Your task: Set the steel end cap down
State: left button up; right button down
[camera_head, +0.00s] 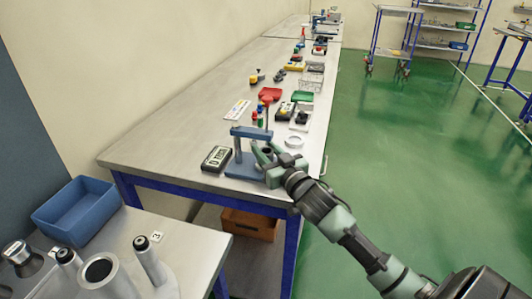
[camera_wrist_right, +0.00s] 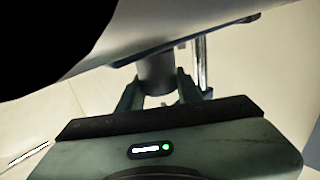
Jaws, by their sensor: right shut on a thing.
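My right gripper (camera_head: 267,152) is at the near end of the long bench, right beside a blue press-like stand (camera_head: 238,143). Its fingers are shut on a grey round piece, taken to be the steel end cap (camera_wrist_right: 157,74), which shows between the fingers in the right wrist view. In the head view the held piece is small and mostly covered by the fingers. I cannot tell whether it touches the stand's base. My left gripper is not in view.
A digital readout box (camera_head: 216,158) stands left of the stand, and a white ring (camera_head: 294,141) lies behind the gripper.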

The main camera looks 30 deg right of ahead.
jog(key=shift+s+f, duration=0.2)
jog(key=shift+f, duration=0.25)
jog(key=c, duration=0.9)
grip_release()
jog(key=shift+w+f, duration=0.1)
jog(key=shift+c, duration=0.2)
jog(key=s, duration=0.8)
jog(key=s+a+b, duration=0.1)
jog(key=s, duration=0.3)
